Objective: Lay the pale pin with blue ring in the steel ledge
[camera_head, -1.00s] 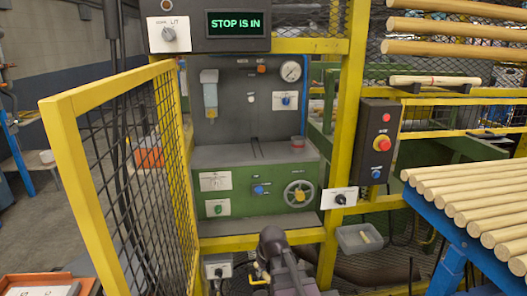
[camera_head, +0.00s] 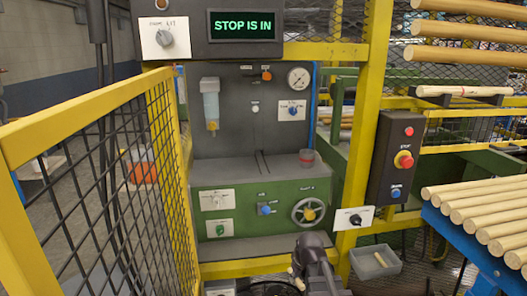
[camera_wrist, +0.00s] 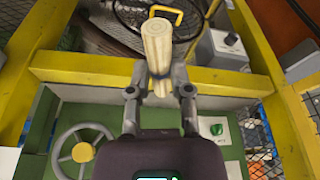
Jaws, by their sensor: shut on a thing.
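My gripper (camera_wrist: 160,90) is shut on a pale wooden pin (camera_wrist: 157,45) in the wrist view. The pin sticks out beyond the fingers, with a cut end facing the camera. A dark band crosses it near the fingertips; its colour is hard to tell. In the head view my dark arm is at the bottom centre and the grip is hard to make out. A grey ledge (camera_head: 265,243) runs along the foot of the green machine, behind the yellow rail; it looks bare. I cannot tell for certain that it is the steel ledge.
A yellow mesh gate (camera_head: 100,190) stands open at left. A yellow post (camera_head: 363,130) and rail (camera_head: 245,267) frame the machine (camera_head: 245,205). Pale rods (camera_head: 480,215) lie on a blue stand at right.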

